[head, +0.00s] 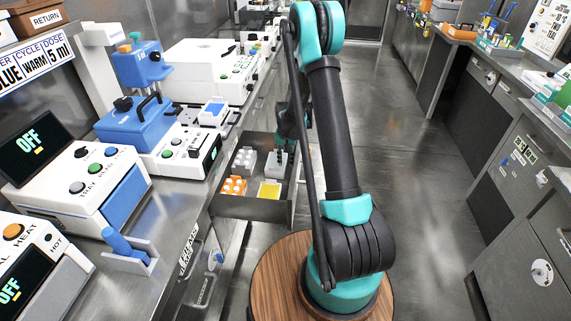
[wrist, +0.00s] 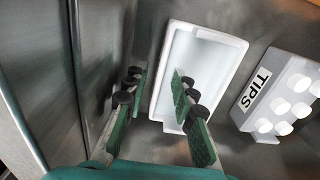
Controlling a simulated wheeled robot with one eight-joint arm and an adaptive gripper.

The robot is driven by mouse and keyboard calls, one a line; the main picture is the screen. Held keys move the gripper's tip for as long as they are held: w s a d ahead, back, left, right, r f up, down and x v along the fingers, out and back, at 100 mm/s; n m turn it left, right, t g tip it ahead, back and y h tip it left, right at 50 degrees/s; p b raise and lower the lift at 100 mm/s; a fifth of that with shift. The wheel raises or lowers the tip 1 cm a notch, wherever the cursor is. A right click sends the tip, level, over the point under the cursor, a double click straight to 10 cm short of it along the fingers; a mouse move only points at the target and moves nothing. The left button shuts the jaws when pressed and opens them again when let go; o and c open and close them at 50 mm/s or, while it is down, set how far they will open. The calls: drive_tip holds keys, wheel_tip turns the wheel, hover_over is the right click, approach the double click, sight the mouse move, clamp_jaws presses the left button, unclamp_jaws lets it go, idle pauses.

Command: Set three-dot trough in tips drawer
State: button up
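A plain white, shallow rectangular trough (wrist: 215,58) lies tilted in the middle of the wrist view, on or just above a grey metal floor. No dots can be made out on it. My gripper (wrist: 160,90) is open. Its green fingers with black pads stand apart, one left of the trough's near wall and one over its inside. Whether a pad touches the wall cannot be told. In the head view an open drawer (head: 240,208) sits below the left counter, and a pale piece (head: 276,165) shows at its back right, beneath my partly hidden gripper.
A grey-white block marked TIPS (wrist: 268,102) with round white tops stands right of the trough. The drawer also holds an orange rack (head: 233,186) and a yellow-topped box (head: 269,190). A metal wall (wrist: 45,70) is close on the left. The aisle floor (head: 420,190) is clear.

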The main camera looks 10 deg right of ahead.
wheel_tip(320, 180, up, 10)
drive_tip(key=s+r, duration=0.3)
drive_tip(key=s, duration=0.2)
drive_tip(key=s+d+r+n+t, duration=0.1)
drive_tip(key=s+r, duration=0.2)
drive_tip(key=s, duration=0.2)
drive_tip(key=s+r+t, duration=0.1)
drive_tip(key=s+r, duration=0.1)
drive_tip(key=s, duration=0.3)
drive_tip(key=shift+d+r+n, duration=0.4)
drive_tip(key=s+d+f+n+t, duration=0.1)
drive_tip(key=s+t, duration=0.1)
drive_tip(key=s, duration=1.4)
drive_tip(key=shift+f+n, duration=0.15)
drive_tip(key=shift+n, duration=0.25)
